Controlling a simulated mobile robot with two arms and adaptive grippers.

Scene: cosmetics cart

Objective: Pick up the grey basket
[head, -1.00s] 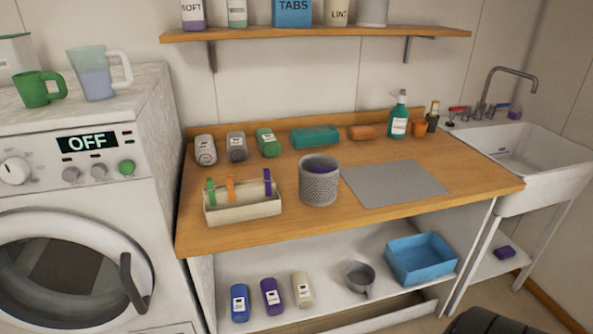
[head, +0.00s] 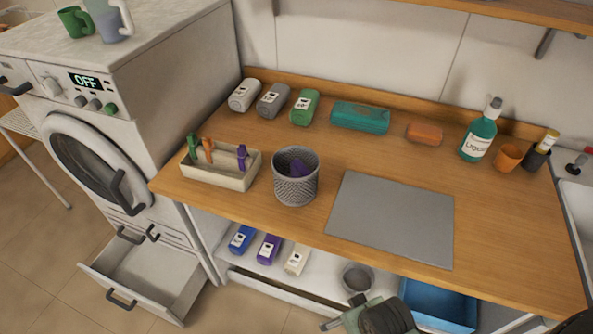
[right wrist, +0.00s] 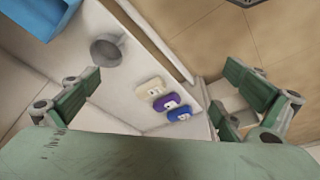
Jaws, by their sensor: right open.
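The grey basket (head: 296,187) is a round mesh container standing upright on the wooden counter (head: 270,221). The basket is between the cream divided box and the grey mat. My right gripper (head: 345,312) shows at the bottom of the head view, in front of and below the counter, apart from the basket. In the right wrist view its two fingers (right wrist: 165,105) are spread wide with nothing between them. The basket does not show in the right wrist view. My left gripper is not in view.
The cream box (head: 222,176) with upright coloured items stands left of the basket. A grey mat (head: 392,215) lies to its right. Several bottles line the back. The lower shelf holds a grey cup (head: 357,277), bottles and a blue bin (head: 440,304). A washer drawer (head: 150,277) stands open.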

